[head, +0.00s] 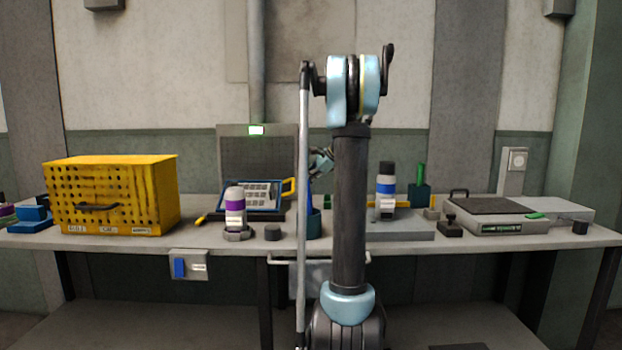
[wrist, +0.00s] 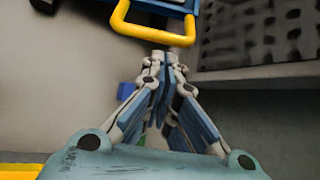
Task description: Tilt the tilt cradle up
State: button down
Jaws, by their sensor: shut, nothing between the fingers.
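What looks like the tilt cradle (head: 226,207) is a blue-framed bed with a pale gridded plate, set on a dark base left of centre on the bench in the head view. Its yellow loop handle (head: 291,187) sticks out at its right side. The handle (wrist: 150,32) also shows at the top of the wrist view, with a bit of blue frame beyond it. My gripper (wrist: 165,62) is shut and empty, its fingertips just short of the handle's bar and apart from it in the picture. In the head view my gripper (head: 321,161) is partly hidden by my arm.
A dark mesh panel (head: 258,158) with a green light stands behind the cradle. A yellow cabinet (head: 110,195) is at left, a grey hotplate-like unit (head: 500,222) at right.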

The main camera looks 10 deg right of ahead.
aim_at(293, 183)
jog(key=x, duration=0.4)
jog(key=shift+f, duration=0.1)
dwell(0.3)
jog(key=shift+s+a+r+n+t, duration=0.2)
jog(key=shift+s+r+t, duration=0.2)
jog(key=shift+s+r, duration=0.3)
jog(key=shift+s+a+r+n+t, duration=0.2)
jog(key=shift+s+r+t, duration=0.2)
jog(key=shift+s+r, duration=0.3)
jog(key=shift+s+a+r+n+t, duration=0.2)
jog(key=shift+s+r+t, duration=0.2)
jog(key=shift+s+r, duration=0.3)
jog(key=shift+w, duration=0.15)
jog(key=shift+r, duration=0.1)
